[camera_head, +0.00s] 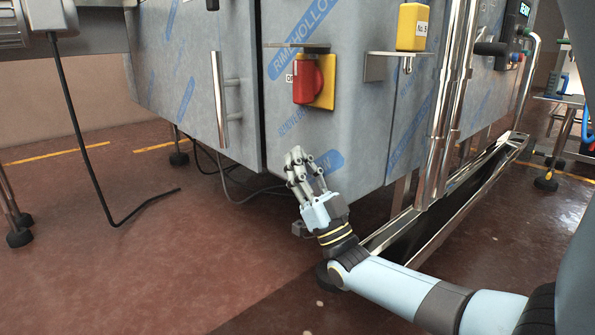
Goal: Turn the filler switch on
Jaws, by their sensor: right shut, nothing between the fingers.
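The filler switch (307,80) is a red rotary knob on a yellow plate, on the front of the film-wrapped metal cabinet (360,140). A small metal hood juts out just above it. My right gripper (297,158) is in front of the cabinet, below the switch and apart from it, with its fingers pointing up. Its fingers are shut and hold nothing. My left gripper is not in view.
A yellow box (412,27) sits on a bracket right of the switch. A vertical door handle (224,100) is to its left. Polished pipes (445,110) and a low metal trough (455,200) stand on the right.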

